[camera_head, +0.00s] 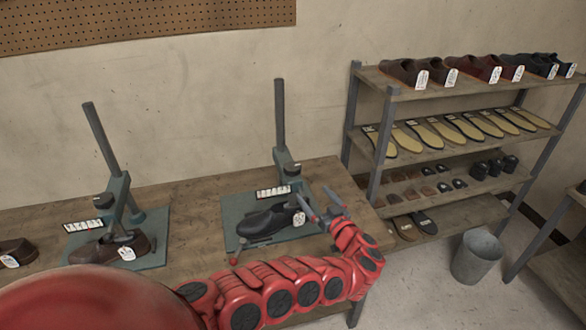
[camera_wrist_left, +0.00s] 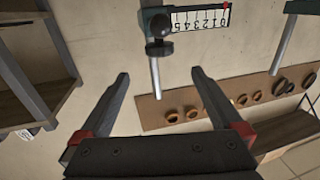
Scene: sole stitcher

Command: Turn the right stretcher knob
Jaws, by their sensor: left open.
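The right stretcher (camera_head: 281,120) stands on a teal base plate on the bench, with a dark shoe (camera_head: 268,221) on it. Its dark round knob (camera_head: 293,168) sits on the stretcher's head, above a white scale strip (camera_head: 273,191). In the left wrist view the knob (camera_wrist_left: 158,26) is ahead of the fingers, beside the numbered scale (camera_wrist_left: 200,18) with a red mark. My left gripper (camera_head: 314,196) is open and empty, in front and to the right of the stretcher, apart from the knob. My right gripper is in neither view.
The left stretcher (camera_head: 97,138) holds a brown shoe (camera_head: 108,248) on the bench (camera_head: 185,215). A shelf rack (camera_head: 452,89) with shoes and soles stands at the right. A grey bucket (camera_head: 478,257) is on the floor. A pegboard (camera_head: 140,20) hangs on the wall.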

